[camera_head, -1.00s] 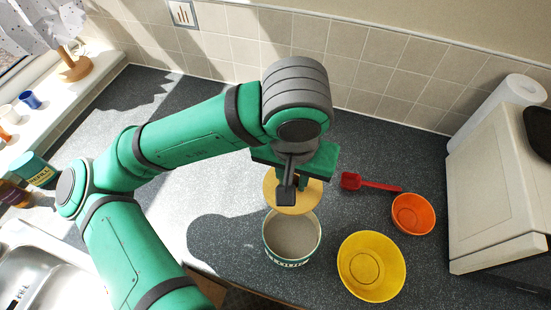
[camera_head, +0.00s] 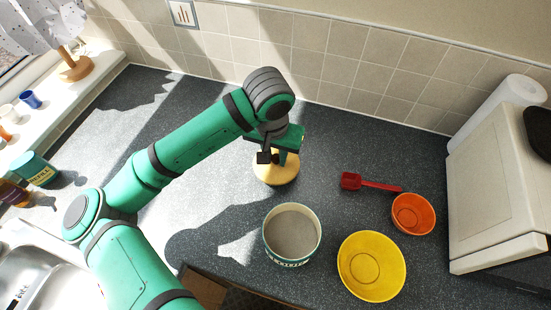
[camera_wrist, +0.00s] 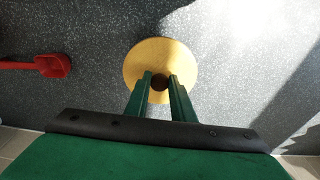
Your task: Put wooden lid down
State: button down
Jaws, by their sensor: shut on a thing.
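The wooden lid (camera_head: 276,172) is a pale round disc behind the open canister in the head view. My gripper (camera_head: 281,157) is above it, and its fingers are shut on the lid's small dark knob. In the wrist view the lid (camera_wrist: 161,62) lies flat beyond the two green fingers (camera_wrist: 160,84), which close on the knob from both sides. Whether the lid touches the counter or hovers just above it I cannot tell. The canister (camera_head: 292,235), white and teal with lettering, stands open in front of the lid, its grey inside showing.
A yellow bowl (camera_head: 371,267) and an orange bowl (camera_head: 413,214) stand to the right. A red scoop (camera_head: 370,184) lies right of the lid; a white appliance (camera_head: 495,190) bounds the right side. The sink (camera_head: 40,270) is at lower left. The dark counter (camera_head: 190,135) behind the lid is clear.

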aim_at(273, 171)
jog(key=shift+f, duration=0.95)
jog(key=shift+f, duration=0.2)
jog(key=c, duration=1.5)
grip_release()
jog(key=r, duration=0.4)
jog(key=s+r, duration=0.1)
jog(key=r, duration=0.7)
jog(key=shift+s+a+r, duration=0.15)
jog(key=shift+s+a, duration=0.15)
jog(key=shift+s, duration=0.1)
